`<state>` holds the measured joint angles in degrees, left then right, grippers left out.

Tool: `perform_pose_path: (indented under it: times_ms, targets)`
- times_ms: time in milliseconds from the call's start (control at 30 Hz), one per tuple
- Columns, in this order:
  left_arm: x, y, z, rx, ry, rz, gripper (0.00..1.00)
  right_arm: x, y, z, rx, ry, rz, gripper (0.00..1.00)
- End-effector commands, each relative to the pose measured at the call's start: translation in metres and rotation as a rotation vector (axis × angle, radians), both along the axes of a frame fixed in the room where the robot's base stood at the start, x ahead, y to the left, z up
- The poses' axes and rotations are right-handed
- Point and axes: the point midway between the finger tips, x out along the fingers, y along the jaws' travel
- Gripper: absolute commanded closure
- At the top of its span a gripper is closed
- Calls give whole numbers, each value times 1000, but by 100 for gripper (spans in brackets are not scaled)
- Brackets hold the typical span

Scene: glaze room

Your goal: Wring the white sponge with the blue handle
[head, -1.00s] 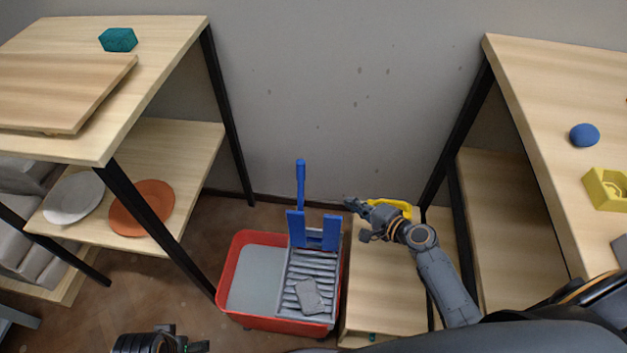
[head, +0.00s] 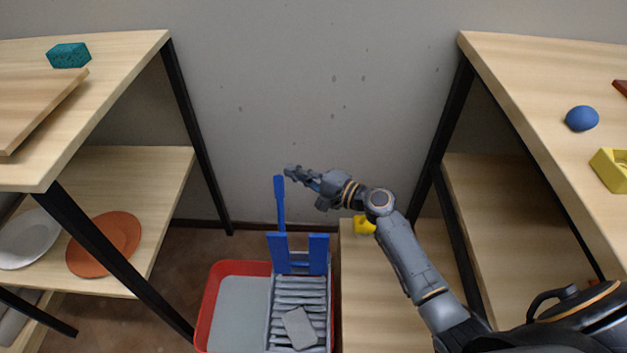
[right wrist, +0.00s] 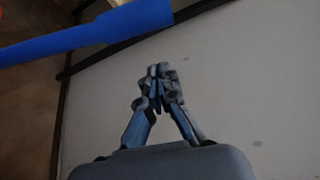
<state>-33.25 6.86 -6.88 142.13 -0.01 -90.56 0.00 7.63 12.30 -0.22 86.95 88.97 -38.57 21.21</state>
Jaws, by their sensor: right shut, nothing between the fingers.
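The blue handle (head: 280,205) stands upright at the back of the wringer (head: 297,290) on the red bucket (head: 208,308). It also shows in the right wrist view (right wrist: 90,35), crossing the upper left. A flat light-grey sponge (head: 299,327) lies on the ribbed wringer tray. My right gripper (head: 288,172) is close to the top of the handle, just right of it in the head view. In the right wrist view its fingertips (right wrist: 158,72) are together with nothing between them, apart from the handle. My left gripper is not in the head view.
A low wooden stand with a yellow object (head: 364,225) is right of the bucket. Shelving with an orange plate (head: 104,244), a white plate (head: 30,238) and a teal block (head: 68,55) is at left. A right table (head: 520,90) holds a blue ball (head: 581,118) and a yellow holder (head: 612,170).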

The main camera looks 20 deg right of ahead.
Motion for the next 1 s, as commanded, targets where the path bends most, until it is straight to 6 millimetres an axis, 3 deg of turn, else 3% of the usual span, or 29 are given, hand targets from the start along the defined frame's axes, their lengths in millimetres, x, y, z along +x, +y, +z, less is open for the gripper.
perform_pose_path:
  times_ms: [100,300,767,1000]
  targets:
    - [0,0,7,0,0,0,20,-19,10,3,1,4,1,100]
    - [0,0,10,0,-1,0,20,-32,19,6,0,2,1,100]
    - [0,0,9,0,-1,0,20,-35,21,5,-1,1,0,100]
    - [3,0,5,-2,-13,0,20,-34,31,6,-9,-23,1,100]
